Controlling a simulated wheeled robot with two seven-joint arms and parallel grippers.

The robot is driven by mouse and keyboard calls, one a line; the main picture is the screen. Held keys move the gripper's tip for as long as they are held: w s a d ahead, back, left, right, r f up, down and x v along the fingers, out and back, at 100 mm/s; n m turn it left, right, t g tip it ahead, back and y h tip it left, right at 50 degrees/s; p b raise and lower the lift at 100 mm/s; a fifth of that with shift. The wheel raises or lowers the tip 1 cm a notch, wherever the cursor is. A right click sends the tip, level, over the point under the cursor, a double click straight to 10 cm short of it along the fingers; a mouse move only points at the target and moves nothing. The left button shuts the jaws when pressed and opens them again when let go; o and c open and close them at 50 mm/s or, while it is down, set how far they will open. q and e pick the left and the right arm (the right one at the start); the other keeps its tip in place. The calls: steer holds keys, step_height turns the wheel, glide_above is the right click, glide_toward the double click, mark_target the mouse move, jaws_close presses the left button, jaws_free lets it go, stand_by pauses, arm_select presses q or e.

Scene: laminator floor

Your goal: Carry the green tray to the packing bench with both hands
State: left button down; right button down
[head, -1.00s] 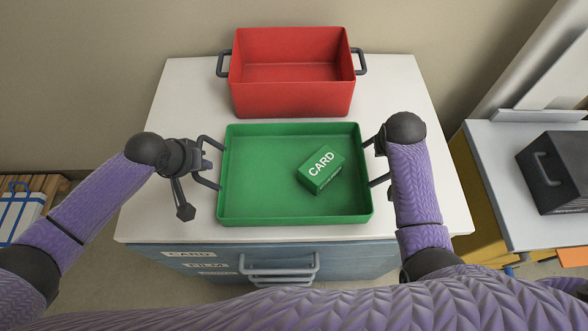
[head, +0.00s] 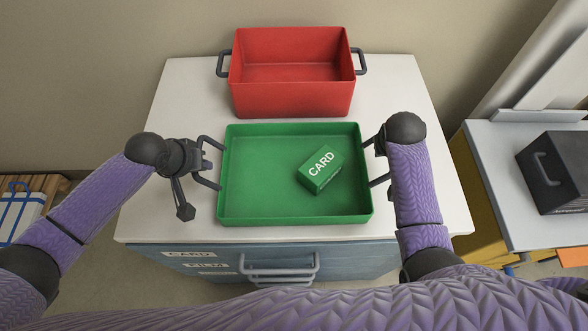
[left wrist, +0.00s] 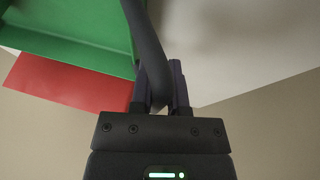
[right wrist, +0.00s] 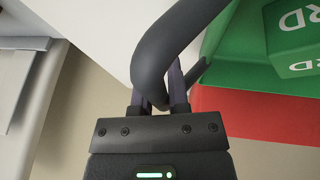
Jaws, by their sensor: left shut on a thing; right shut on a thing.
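The green tray (head: 240,205) rests on the white top of a cabinet, with a dark handle on its left and right sides. A green box marked CARD (head: 321,170) lies inside it, right of the middle. My left gripper (head: 207,161) is shut on the left handle, which passes between its fingers in the left wrist view (left wrist: 148,60). My right gripper (head: 373,150) is at the right handle, partly hidden by my arm in the head view. The right wrist view shows its fingers shut on that handle (right wrist: 152,60).
A red bin (head: 292,98) with dark side handles stands just behind the tray on the cabinet top (head: 180,105). A grey bench (head: 505,160) with a black case (head: 560,170) stands at the right. Blue-and-white items (head: 20,212) sit on a wooden surface at the left.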

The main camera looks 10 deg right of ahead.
arm_select(q)
steer(key=shift+r, duration=0.1)
